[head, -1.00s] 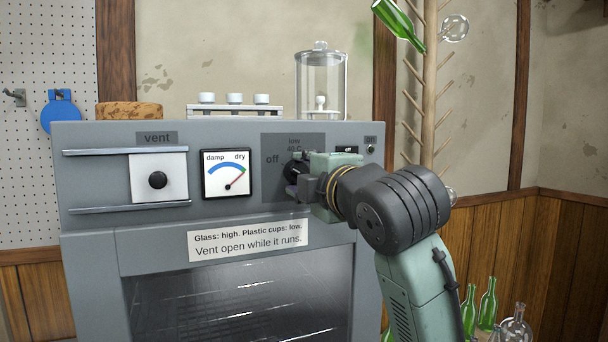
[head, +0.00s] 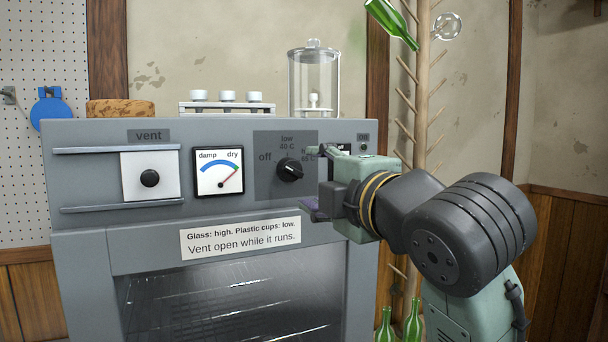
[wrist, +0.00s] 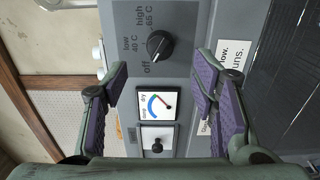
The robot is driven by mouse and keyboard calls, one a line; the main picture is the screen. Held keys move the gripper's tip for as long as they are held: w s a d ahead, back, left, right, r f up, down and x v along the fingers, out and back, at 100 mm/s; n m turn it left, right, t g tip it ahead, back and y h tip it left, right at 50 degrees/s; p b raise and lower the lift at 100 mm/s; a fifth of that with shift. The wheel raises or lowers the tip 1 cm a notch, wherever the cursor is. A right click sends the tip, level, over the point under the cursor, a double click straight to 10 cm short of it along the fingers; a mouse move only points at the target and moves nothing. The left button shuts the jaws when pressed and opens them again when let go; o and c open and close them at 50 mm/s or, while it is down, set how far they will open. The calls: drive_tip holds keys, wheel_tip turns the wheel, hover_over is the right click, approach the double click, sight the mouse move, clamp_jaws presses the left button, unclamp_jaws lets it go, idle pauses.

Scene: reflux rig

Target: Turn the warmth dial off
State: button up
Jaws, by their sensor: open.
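The warmth dial (head: 290,169) is a black knob on a dark grey plate of the dryer's front. Its plate is lettered off, low 40 C and high 65 C. It also shows in the wrist view (wrist: 159,45), beyond the fingers. Its ridge lies along the line towards "off"; I cannot tell surely which end is the pointer. My gripper (head: 318,180) is open and empty, in front of the panel to the right of the dial and apart from it. In the wrist view, the purple-padded fingers (wrist: 161,76) are wide apart, with nothing between them.
The vent's black knob (head: 150,178) and the damp-dry gauge (head: 219,172) are left of the dial; its needle is towards dry. A glass jar (head: 314,85) and a white-capped rack (head: 227,104) stand on top. A bottle tree (head: 421,95) rises at the right.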

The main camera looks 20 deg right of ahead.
drive_tip(key=s, duration=0.3)
drive_tip(key=shift+s, duration=0.4)
drive_tip(key=shift+f, duration=0.1)
